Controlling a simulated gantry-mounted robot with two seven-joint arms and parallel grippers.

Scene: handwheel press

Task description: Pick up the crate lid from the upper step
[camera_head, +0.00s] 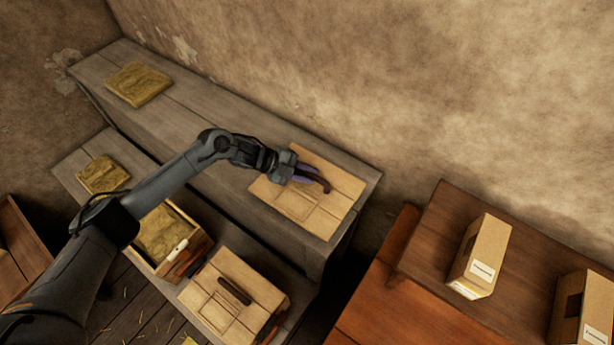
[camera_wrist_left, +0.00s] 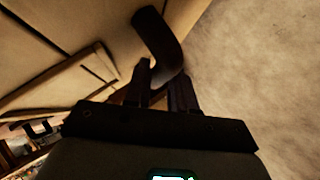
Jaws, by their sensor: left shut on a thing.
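The crate lid (camera_head: 332,185) is a pale wooden board with a raised rectangular panel and a dark curved handle (camera_head: 321,183). It lies at the right end of the grey upper step (camera_head: 215,143). My left gripper (camera_head: 304,172) is over the lid and shut on its handle. In the left wrist view, the dark bent handle (camera_wrist_left: 157,38) rises between the two fingers (camera_wrist_left: 168,85), with the pale lid (camera_wrist_left: 85,35) beside it. Part of the handle is hidden by the fingers. I cannot tell whether the lid touches the step. My right gripper is not in view.
A similar pale lid (camera_head: 214,312) with a dark handle sits on the lower step, beside an open crate (camera_head: 202,243) of straw. Straw pads (camera_head: 138,83) lie on the steps. Cardboard boxes (camera_head: 483,254) stand on a brown table (camera_head: 420,305) at right. A wall rises behind.

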